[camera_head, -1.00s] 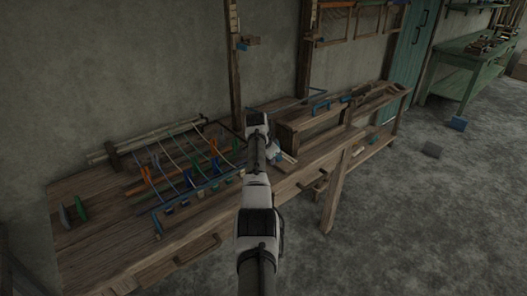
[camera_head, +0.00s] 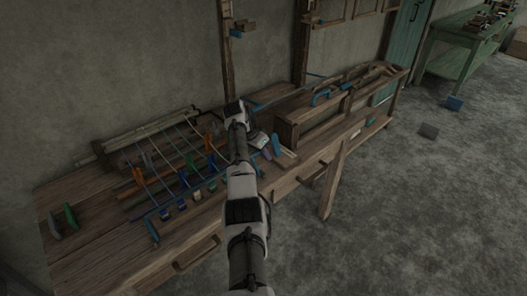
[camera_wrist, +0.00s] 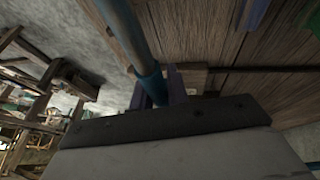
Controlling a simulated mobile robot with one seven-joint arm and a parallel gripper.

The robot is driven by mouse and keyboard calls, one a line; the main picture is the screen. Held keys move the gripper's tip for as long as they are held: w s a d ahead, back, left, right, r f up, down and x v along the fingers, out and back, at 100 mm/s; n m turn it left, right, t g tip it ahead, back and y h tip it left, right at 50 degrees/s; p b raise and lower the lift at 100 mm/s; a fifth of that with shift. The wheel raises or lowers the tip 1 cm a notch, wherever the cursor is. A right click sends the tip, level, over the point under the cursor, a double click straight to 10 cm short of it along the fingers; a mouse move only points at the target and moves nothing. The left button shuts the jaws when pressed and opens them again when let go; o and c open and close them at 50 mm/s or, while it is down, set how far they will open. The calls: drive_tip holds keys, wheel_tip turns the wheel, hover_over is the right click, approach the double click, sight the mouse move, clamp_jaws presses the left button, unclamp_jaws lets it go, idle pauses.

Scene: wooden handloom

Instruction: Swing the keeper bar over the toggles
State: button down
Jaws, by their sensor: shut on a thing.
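The blue keeper bar (camera_head: 151,226) shows at the front of the loom on the bench, its left end bent toward the bench front. It runs right toward my arm, which hides part of it. The toggles (camera_head: 181,204) are small coloured blocks in a row along this bar; the wrist view does not show them clearly. My gripper (camera_head: 268,147) is at the loom's right side, mostly hidden by my arm. In the wrist view, my gripper (camera_wrist: 158,88) is shut on a blue round rod (camera_wrist: 125,35), which appears to be part of the keeper bar.
Orange, green and blue levers with cords stand behind the toggles. Two green plates (camera_head: 63,222) stand at the bench's left end. A wooden rack (camera_head: 310,118) stands right of my gripper, and a post (camera_head: 227,60) rises behind my arm. The front left bench top is clear.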

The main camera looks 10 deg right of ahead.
drive_tip(key=shift+f, duration=0.1)
drive_tip(key=c, duration=1.4)
unclamp_jaws()
drive_tip(key=shift+o, duration=0.2)
drive_tip(key=w+b+v, duration=0.1)
drive_tip(key=b+v, duration=0.2)
drive_tip(key=v, duration=1)
drive_tip(key=shift+s+a+r+b, duration=0.2)
drive_tip(key=shift+s+r+b, duration=0.15)
drive_tip(key=shift+s, duration=0.15)
